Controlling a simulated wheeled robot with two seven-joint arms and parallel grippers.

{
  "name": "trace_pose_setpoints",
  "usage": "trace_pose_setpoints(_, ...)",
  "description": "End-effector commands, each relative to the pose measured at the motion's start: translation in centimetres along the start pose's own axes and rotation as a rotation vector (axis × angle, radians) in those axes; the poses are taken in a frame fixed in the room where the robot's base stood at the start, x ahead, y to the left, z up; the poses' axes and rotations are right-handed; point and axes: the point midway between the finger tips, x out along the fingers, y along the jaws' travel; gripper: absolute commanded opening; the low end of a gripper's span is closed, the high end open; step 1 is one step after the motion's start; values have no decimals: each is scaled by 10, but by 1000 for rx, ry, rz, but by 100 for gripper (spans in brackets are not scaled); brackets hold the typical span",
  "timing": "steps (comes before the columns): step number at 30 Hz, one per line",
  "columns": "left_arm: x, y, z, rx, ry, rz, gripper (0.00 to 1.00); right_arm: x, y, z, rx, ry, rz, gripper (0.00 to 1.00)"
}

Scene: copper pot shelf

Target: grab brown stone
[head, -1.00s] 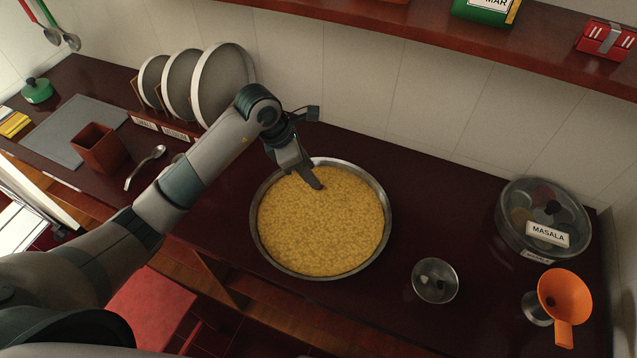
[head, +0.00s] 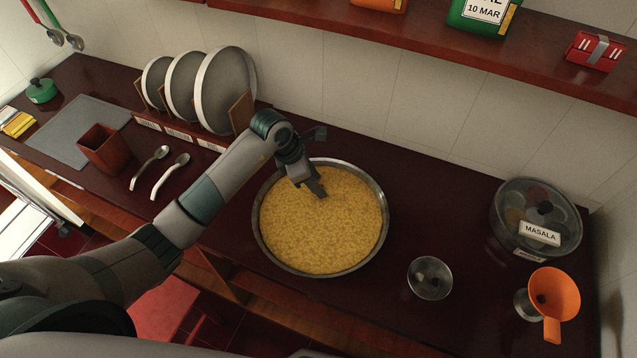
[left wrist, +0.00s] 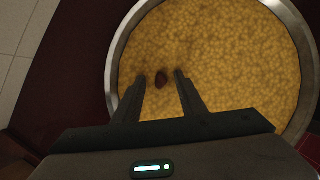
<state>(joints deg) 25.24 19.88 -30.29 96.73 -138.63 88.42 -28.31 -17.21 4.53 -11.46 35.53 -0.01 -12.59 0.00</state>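A small dark brown stone (left wrist: 161,79) lies on the yellow grains in a wide metal pan; it shows in the left wrist view. The pan's rim (head: 386,226) shows in the head view, and the yellow grains (head: 322,235) fill the pan. My left gripper (head: 320,192) reaches down to the grains near the pan's far side. In the left wrist view, the left gripper (left wrist: 159,80) is open, with one finger on each side of the stone and a gap beside each. In the head view the stone is hidden by the gripper. My right gripper is not in view.
A small metal bowl (head: 430,279) stands right of the pan. Farther right are a round masala box (head: 510,240) and an orange funnel (head: 556,300). A shelf (head: 420,52) runs above.

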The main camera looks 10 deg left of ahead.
Motion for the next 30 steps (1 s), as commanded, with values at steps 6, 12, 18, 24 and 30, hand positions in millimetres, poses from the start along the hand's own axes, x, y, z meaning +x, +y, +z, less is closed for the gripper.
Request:
trace_pose_setpoints(6, 1, 0, 0, 0, 0, 0, 38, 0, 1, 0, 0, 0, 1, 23)
trace_pose_setpoints(12, 0, 0, 0, 0, 0, 0, 38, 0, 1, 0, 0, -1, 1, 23)
trace_pose_setpoints(18, 0, 0, 0, 0, 0, 0, 0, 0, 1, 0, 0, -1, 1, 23)
trace_pose_setpoints(24, 0, 0, 0, 0, 0, 0, 0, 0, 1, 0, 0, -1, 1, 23)
trace_pose_setpoints(30, 0, 0, 0, 1, 0, 0, 0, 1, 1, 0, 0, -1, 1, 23)
